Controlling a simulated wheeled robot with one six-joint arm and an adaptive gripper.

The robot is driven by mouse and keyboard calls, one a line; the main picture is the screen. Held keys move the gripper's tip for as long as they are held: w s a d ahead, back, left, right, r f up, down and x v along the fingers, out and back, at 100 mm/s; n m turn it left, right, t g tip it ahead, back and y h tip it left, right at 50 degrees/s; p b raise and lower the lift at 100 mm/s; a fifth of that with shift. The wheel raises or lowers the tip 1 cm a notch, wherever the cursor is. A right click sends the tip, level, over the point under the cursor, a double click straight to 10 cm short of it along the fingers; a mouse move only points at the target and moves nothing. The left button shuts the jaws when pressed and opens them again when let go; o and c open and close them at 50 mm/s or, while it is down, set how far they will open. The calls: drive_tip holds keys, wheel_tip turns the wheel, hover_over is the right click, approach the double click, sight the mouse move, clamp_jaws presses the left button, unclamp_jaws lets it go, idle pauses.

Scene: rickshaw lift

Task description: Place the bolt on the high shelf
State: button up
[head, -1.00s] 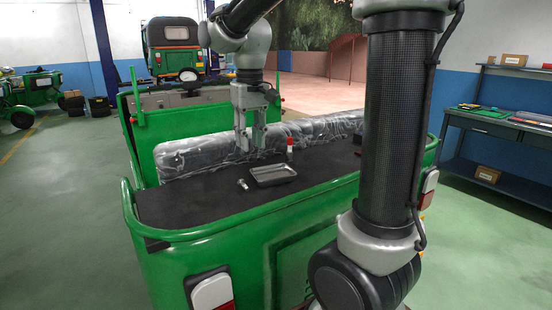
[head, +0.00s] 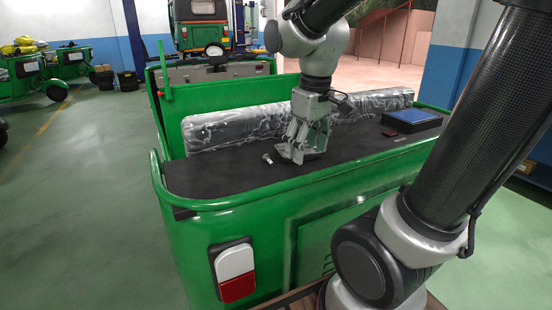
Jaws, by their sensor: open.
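A small silver bolt (head: 267,158) lies on the black deck of the green rickshaw (head: 262,221), left of my gripper. My gripper (head: 296,157) points down, low over the deck, with its fingers apart and a short gap from the bolt. A grey metal tray (head: 314,154) shows only in part behind and beside the fingers. I cannot tell whether the fingers touch the tray. No high shelf can be made out in this view.
A plastic-wrapped seat roll (head: 235,128) runs along the back of the deck. A blue-topped case (head: 411,119) and a dark red item (head: 390,133) lie at right. The deck's left part is clear. Green vehicles stand behind.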

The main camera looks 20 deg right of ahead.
sight(269, 160)
drive_tip(key=w+a+n, duration=0.1)
drive_tip(key=w+n, duration=0.1)
drive_tip(key=w+f+n, duration=0.1)
drive_tip(key=w+n, duration=0.1)
drive_tip(key=w+a+n, duration=0.1)
drive_tip(key=w+n, duration=0.1)
drive_tip(key=w, duration=0.1)
drive_tip(key=shift+w+a+f+g, duration=0.1)
drive_tip(key=shift+a+f+g, duration=0.25)
drive_tip(key=shift+g, duration=0.05)
drive_tip(key=w+n, duration=0.1)
drive_tip(key=n, duration=0.1)
drive_tip(key=w+r+n, duration=0.1)
drive_tip(key=w+n, duration=0.2)
drive_tip(key=n, duration=0.1)
drive_tip(key=shift+w+a+r+n+t, duration=0.15)
drive_tip(key=shift+a+r+n+t, duration=0.15)
drive_tip(key=shift+a+r, duration=0.1)
drive_tip(key=shift+f+n, duration=0.15)
drive_tip(key=shift+n, duration=0.85)
drive_tip(key=f, duration=0.2)
drive_tip(key=w+f, duration=0.1)
drive_tip(key=f, duration=0.4)
drive_tip(key=shift+w+a+f, duration=0.1)
drive_tip(key=shift+w+f, duration=0.15)
drive_tip(key=shift+w, duration=0.1)
drive_tip(key=c, duration=1.2)
drive_tip(key=shift+o, duration=0.2)
drive_tip(key=shift+r, duration=0.1)
